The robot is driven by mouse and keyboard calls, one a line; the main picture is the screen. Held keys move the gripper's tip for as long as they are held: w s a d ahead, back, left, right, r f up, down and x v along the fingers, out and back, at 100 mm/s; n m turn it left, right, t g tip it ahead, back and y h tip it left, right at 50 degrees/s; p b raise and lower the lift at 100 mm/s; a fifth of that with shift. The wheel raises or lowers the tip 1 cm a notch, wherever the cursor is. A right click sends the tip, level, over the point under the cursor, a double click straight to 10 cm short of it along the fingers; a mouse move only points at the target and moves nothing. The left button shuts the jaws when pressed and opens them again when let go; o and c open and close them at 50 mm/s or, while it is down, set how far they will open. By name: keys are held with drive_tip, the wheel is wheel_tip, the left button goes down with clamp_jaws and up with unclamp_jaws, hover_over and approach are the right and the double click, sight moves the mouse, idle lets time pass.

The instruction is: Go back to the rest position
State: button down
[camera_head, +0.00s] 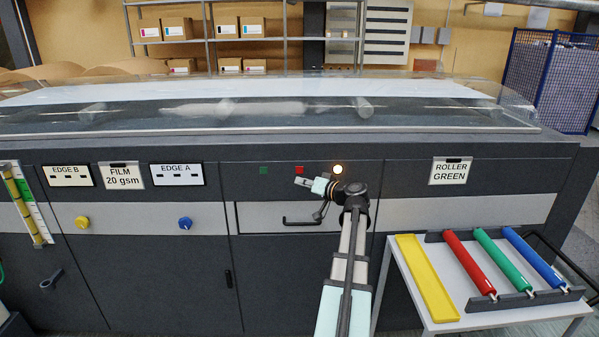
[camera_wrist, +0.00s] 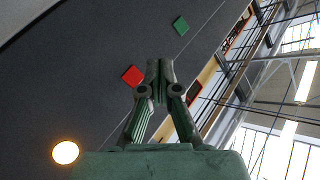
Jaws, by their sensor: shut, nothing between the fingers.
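My gripper (camera_head: 300,181) is in front of the dark upper panel of the machine, at the end of my arm, which reaches up from the bottom of the head view. In the wrist view my gripper (camera_wrist: 160,68) has its fingertips together with nothing between them. Beyond it are a red square button (camera_wrist: 132,75), a green square button (camera_wrist: 181,26) and a glowing round lamp (camera_wrist: 65,152). In the head view the green button (camera_head: 263,170), red button (camera_head: 299,170) and lit lamp (camera_head: 337,169) sit in a row above and beside my gripper.
A drawer with a dark handle (camera_head: 300,221) lies just below my gripper. A white table (camera_head: 405,262) at the right carries a yellow tray (camera_head: 427,277) and red, green and blue rollers. A clear cover (camera_head: 260,108) tops the machine. Yellow and blue knobs are at the left.

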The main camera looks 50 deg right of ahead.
idle(0.4)
drive_tip(key=a+f+m+g+y, duration=0.1)
drive_tip(key=a+f+g, duration=0.3)
drive_tip(key=f, duration=0.6)
drive_tip(key=a+f+m+g+y, duration=0.15)
drive_tip(key=a+f, duration=0.35)
drive_tip(key=f, duration=0.5)
drive_tip(key=s+a+f+n+g+y, duration=0.25)
drive_tip(key=a+f+g, duration=0.45)
drive_tip(key=a+f, duration=1.35)
drive_tip(key=s+a+f+n+g, duration=0.1)
drive_tip(key=s+a+f+g, duration=0.1)
drive_tip(key=s+a+f, duration=0.4)
drive_tip(key=s+a+f+n+g, duration=0.1)
drive_tip(key=s+a+f+g, duration=0.3)
drive_tip(key=a, duration=0.5)
drive_tip(key=s+a+f+n+g+h, duration=0.1)
drive_tip(key=s+a+f+n+g, duration=0.1)
drive_tip(key=s+a, duration=0.6)
drive_tip(key=s+a+f+n+g+h, duration=0.2)
drive_tip(key=s+a+f+n, duration=0.2)
drive_tip(key=s+a+f, duration=0.3)
drive_tip(key=s+a, duration=0.1)
drive_tip(key=s, duration=0.2)
drive_tip(key=shift+s+f+n+g, duration=0.15)
drive_tip(key=shift+s+n+g, duration=0.05)
drive_tip(key=shift+n+g, duration=0.15)
